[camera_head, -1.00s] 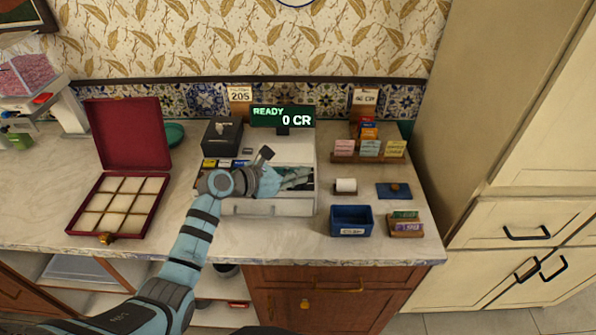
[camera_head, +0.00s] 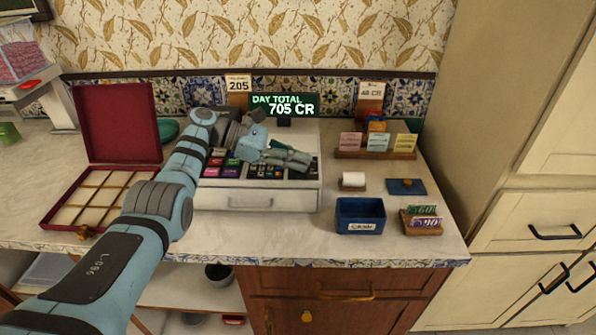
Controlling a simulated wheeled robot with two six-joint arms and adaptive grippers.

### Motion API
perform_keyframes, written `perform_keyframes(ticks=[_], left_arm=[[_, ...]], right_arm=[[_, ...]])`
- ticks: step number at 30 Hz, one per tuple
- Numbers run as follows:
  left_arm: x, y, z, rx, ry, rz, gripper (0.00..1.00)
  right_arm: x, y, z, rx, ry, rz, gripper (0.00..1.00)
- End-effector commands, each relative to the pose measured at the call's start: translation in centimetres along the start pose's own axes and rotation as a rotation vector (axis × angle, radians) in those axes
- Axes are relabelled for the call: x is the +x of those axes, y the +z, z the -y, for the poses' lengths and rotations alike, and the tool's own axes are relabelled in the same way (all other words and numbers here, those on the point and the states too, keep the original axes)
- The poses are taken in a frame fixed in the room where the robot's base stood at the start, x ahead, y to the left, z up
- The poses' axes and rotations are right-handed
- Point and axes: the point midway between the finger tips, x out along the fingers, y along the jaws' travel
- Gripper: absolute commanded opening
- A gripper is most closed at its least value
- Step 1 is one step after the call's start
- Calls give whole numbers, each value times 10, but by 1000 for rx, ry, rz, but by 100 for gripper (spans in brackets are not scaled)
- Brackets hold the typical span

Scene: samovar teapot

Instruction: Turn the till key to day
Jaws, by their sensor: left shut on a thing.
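The till (camera_head: 247,200) is a pale cash register with coloured keys, standing on the counter. My left arm reaches in from the lower left over the till. My left gripper (camera_head: 297,157) lies low over the right part of the till's top and is shut on the till key. The key itself is hidden behind the gripper fingers, so its angle cannot be seen. My right gripper is not in view.
An open red box (camera_head: 118,125) with compartments stands left. Right of the till are a paper roll (camera_head: 352,180), a blue tray (camera_head: 360,212), a wooden card rack (camera_head: 375,153) and a small card holder (camera_head: 421,228). A tall cream cabinet (camera_head: 510,120) bounds the right side.

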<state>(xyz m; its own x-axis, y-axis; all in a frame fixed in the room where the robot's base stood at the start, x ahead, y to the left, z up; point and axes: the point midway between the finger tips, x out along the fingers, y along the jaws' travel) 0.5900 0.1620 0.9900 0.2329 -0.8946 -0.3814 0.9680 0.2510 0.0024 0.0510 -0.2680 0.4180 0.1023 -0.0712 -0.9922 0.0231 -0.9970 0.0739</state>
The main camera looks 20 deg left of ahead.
Motion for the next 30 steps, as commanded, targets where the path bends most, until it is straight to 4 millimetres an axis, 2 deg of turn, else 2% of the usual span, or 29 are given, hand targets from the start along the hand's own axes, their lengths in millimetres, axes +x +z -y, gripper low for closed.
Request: perform_keyframes(ticks=[3,15,16,19,30], left_arm=[[0,-2,-1,7,-9,-4,0],[-1,0,-1,8,-15,-5,0],[-1,0,-1,8,-15,-5,11],[-1,0,-1,8,-15,-4,27],[-3,6,-1,9,-16,-3,27]], right_arm=[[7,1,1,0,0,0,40],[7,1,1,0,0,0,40],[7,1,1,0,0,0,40],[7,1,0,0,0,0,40],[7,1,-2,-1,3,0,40]])
